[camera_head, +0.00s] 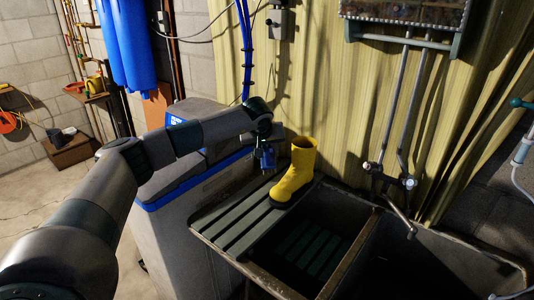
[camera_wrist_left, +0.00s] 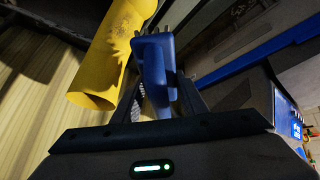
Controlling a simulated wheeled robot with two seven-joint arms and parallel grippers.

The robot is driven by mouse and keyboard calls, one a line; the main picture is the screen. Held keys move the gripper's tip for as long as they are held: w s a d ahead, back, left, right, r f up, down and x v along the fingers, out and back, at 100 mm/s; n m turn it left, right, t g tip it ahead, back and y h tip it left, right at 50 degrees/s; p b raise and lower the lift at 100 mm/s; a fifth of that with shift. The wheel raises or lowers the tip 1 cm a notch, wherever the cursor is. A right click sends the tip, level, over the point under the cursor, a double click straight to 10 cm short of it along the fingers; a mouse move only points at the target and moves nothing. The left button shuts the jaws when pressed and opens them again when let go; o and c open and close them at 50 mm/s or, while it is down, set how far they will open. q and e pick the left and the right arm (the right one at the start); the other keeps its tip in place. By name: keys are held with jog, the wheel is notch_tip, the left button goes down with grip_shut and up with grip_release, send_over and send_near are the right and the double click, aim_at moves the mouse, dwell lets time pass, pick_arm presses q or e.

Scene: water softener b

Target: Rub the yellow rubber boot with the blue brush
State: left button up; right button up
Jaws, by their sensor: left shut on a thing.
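The yellow rubber boot (camera_head: 297,173) stands upright on the slatted rack over the left part of the sink, its toe toward the front. It also shows in the left wrist view (camera_wrist_left: 105,50), just left of the brush. My left gripper (camera_head: 264,155) is shut on the blue brush (camera_wrist_left: 157,65), which it holds to the left of the boot's shaft. In the head view the brush looks a little apart from the boot; in the wrist view its bristles seem near the boot, and I cannot tell if they touch. My right gripper is not in view.
The slatted rack (camera_head: 232,230) lies across the dark double sink (camera_head: 420,262). A grey water softener cabinet (camera_head: 185,222) with a blue edge stands left of it. A tap with pipes (camera_head: 392,182) is on the wall behind the sink, right of the boot.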

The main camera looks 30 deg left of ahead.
pick_arm(q)
jog(key=shift+r, duration=0.1)
jog(key=shift+s+r+p, duration=0.2)
jog(key=shift+r+p, duration=0.25)
jog(key=shift+r, duration=0.3)
jog(key=shift+s+r+p, duration=0.15)
jog(key=shift+r+p, duration=0.3)
jog(key=shift+r, duration=0.25)
jog(key=s+d+f+m+h, duration=0.1)
jog(key=s+d+m, duration=0.3)
jog(key=s+d, duration=0.7)
jog(key=s+d+m+h, duration=0.3)
jog(key=s+d, duration=0.8)
jog(key=d, duration=0.7)
jog(key=shift+f+m+h+b, duration=0.3)
jog(key=shift+f+m+h, duration=0.1)
jog(key=shift+m, duration=0.3)
jog(key=shift+d, duration=0.1)
